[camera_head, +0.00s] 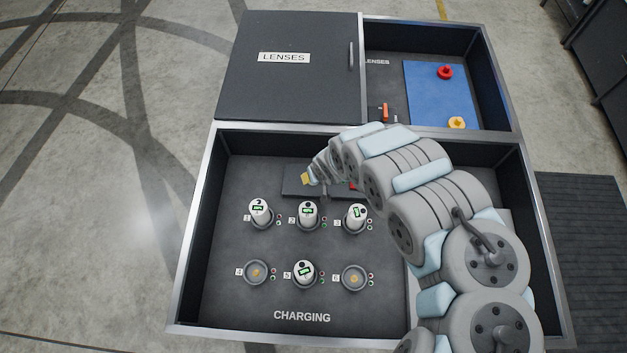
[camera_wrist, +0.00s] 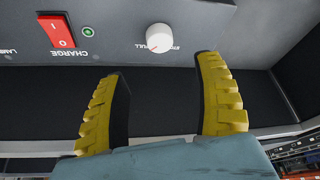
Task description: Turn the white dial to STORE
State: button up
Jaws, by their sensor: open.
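The white dial (camera_wrist: 159,38) is a round knob on a grey panel in the wrist view, with a small dark reddish mark on its face. Lettering beside it seems to include "FULL"; I see no readable STORE, and cannot tell the dial's setting. My gripper (camera_wrist: 160,70) is open, its two yellow fingers apart and empty. In the picture the dial lies just beyond the fingertips, between them, with no visible contact. In the head view my gripper (camera_head: 308,178) is over the dark panel (camera_head: 292,188) at the back of the charging tote; the dial is hidden there.
A red CHARGE rocker switch (camera_wrist: 57,30) and a green light (camera_wrist: 88,32) sit left of the dial. Several white batteries (camera_head: 308,214) stand in numbered sockets in front of the panel. A closed LENSES lid (camera_head: 290,85) and a blue mat (camera_head: 432,90) lie behind.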

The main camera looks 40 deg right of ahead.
jog(key=b, duration=0.3)
send_over(315, 185)
jog(key=shift+f, duration=2.6)
jog(key=shift+w+f, duration=0.15)
jog(key=shift+f, duration=0.45)
jog(key=shift+w+d+f, duration=0.15)
jog(key=shift+w+f, duration=0.05)
jog(key=shift+f, duration=0.1)
jog(key=shift+w+d+f+b, duration=0.1)
jog(key=shift+f+b, duration=0.4)
jog(key=shift+f, duration=0.15)
jog(key=shift+b+x, duration=0.5)
jog(key=shift+x, duration=0.5)
jog(key=shift+d, duration=0.1)
jog(key=c, duration=1.2)
